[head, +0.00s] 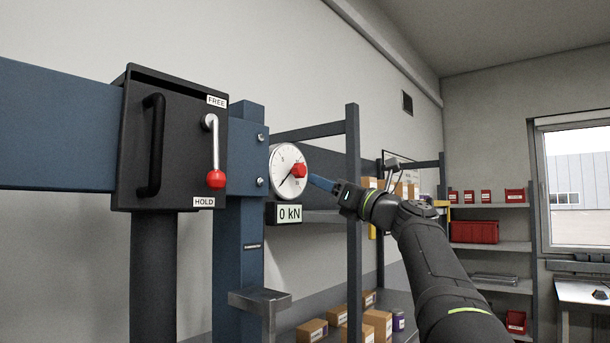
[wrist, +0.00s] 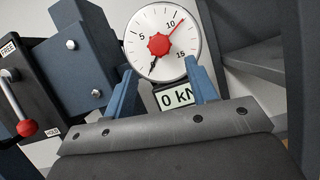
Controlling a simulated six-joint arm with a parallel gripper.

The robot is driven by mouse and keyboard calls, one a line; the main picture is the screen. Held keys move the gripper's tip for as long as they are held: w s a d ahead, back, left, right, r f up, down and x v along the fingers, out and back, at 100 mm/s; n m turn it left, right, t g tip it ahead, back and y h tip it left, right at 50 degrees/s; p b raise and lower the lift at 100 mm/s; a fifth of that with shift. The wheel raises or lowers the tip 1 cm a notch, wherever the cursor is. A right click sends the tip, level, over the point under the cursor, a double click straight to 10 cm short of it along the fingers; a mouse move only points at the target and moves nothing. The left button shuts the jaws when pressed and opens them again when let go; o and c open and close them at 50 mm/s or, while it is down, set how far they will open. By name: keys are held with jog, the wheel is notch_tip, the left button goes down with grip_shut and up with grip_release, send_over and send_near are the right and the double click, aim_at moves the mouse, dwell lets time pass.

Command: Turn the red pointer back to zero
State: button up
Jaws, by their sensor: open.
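The round white gauge (wrist: 139,60) is fixed on the blue post; it also shows in the head view (head: 279,158). Its red knob (wrist: 159,44) is at the dial's centre. The thin red pointer (wrist: 176,26) points up and right, just past the 10 mark. The black needle (wrist: 153,66) points down and left. My gripper (wrist: 162,78) is open and faces the dial, a finger on either side below the knob. In the head view my gripper (head: 318,182) is close at the right of the red knob (head: 299,170); contact cannot be told.
A display (head: 290,213) below the gauge reads 0 kN. Left of it, a black box (head: 185,130) carries a red-knobbed lever (head: 215,179), down at HOLD. A metal bracket (head: 260,299) juts out below. Shelves with boxes (head: 312,330) stand behind.

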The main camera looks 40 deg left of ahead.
aim_at(303, 173)
jog(key=x, duration=0.7)
jog(key=shift+a+r, duration=0.15)
jog(key=shift+a, duration=0.1)
jog(key=c, duration=1)
